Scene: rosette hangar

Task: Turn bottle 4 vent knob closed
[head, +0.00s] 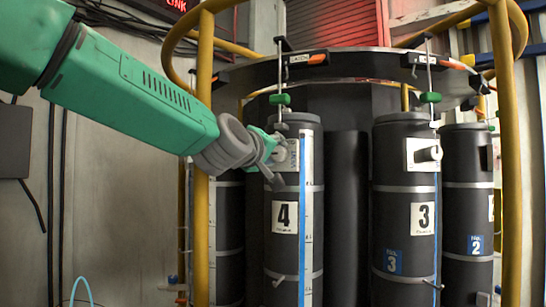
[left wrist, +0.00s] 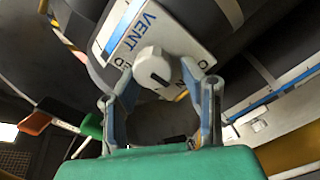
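In the head view the knob (head: 281,153) is partly hidden by my left gripper (head: 273,162). The left gripper (left wrist: 160,80) is open, with one finger on each side of the knob. A gap shows between the knob and the right-hand finger; contact at the left-hand one is unclear. My right gripper is not in view.
Bottle 3 (head: 402,270), with its own pale knob (head: 429,154), and bottle 2 (head: 467,200) stand to the right. A dark ring (head: 350,66) with green-handled clamps (head: 280,99) is above the bottles. A yellow post (head: 201,240) stands left of bottle 4, near my left arm.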

